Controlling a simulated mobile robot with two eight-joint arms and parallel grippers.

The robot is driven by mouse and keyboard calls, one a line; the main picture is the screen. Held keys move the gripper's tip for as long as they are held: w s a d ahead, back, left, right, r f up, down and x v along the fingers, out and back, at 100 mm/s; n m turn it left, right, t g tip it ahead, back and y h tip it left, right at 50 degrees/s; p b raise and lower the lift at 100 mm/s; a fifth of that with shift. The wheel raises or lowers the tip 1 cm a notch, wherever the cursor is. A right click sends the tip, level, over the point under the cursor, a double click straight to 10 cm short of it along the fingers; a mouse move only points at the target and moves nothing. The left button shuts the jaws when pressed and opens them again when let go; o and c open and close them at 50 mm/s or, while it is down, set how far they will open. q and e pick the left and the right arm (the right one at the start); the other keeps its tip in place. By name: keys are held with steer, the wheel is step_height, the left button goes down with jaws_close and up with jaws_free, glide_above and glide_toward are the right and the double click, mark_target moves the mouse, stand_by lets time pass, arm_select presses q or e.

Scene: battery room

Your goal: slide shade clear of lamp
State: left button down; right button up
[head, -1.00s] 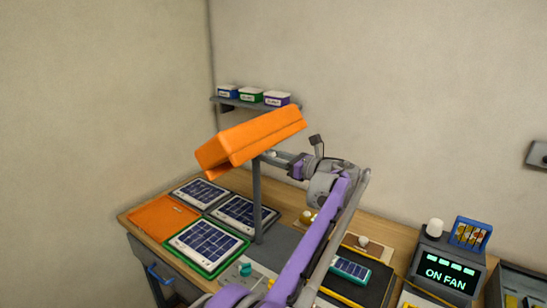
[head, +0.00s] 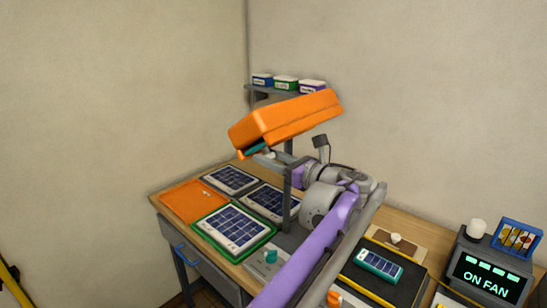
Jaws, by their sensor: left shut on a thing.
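The orange shade (head: 290,119) is a long box-like cover. It hangs tilted near the top of the grey lamp post (head: 287,200), with its left end lower. A teal part (head: 254,150) shows under its open left end; I cannot tell if it belongs to the lamp. My left gripper (head: 267,154) is under the shade, shut on it at its lower edge. The exact contact is hard to see. The shade hides the top of the post, so I cannot tell whether they touch. My right gripper is not in view.
Solar panels (head: 233,227) and an orange mat (head: 194,201) cover the bench's left side. A shelf with small boxes (head: 286,83) is on the wall behind the shade. A fan unit (head: 487,278) and a black tray with a teal battery (head: 379,265) are at right.

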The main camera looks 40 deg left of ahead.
arm_select(q)
steer(key=shift+s+f, duration=0.1)
steer(key=c, duration=0.8)
jaws_free()
steer(key=o, duration=0.3)
steer(key=shift+s, duration=0.25)
steer(key=shift+w, duration=0.15)
steer(key=shift+d, duration=0.35)
steer(key=d, duration=0.6)
steer(key=s+d, duration=0.1)
steer(key=d, duration=0.3)
steer(key=shift+b, duration=0.35)
